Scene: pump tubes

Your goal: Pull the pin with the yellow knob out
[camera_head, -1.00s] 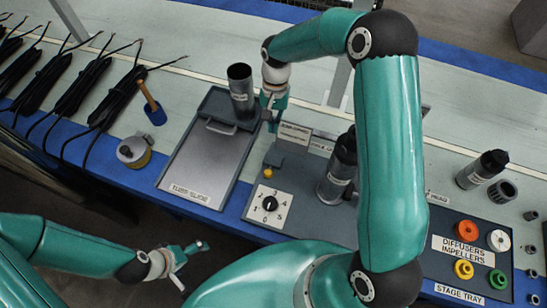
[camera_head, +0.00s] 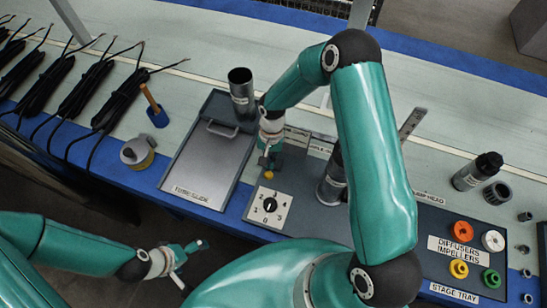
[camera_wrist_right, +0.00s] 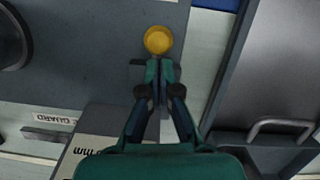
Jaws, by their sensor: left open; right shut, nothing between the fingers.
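The yellow knob (camera_head: 269,175) sits on the grey fixture just behind the white numbered dial plate. It also shows in the right wrist view (camera_wrist_right: 158,40) as a round yellow cap at top centre. The pin's shaft is not visible. My right gripper (camera_head: 269,163) is directly at the knob, pointing down. In the right wrist view its fingertips (camera_wrist_right: 160,64) are closed together with nothing between them, right beside the knob's lower edge; I cannot tell if they touch it. My left gripper (camera_head: 188,256) is open and empty, away from the bench at lower left.
A tray with a handle (camera_head: 208,157) lies left of the fixture, with a dark upright tube (camera_head: 241,92) behind it. Another dark tube (camera_head: 331,180) stands right of the dial plate (camera_head: 269,207). The stage tray (camera_head: 440,277) with coloured rings is at right.

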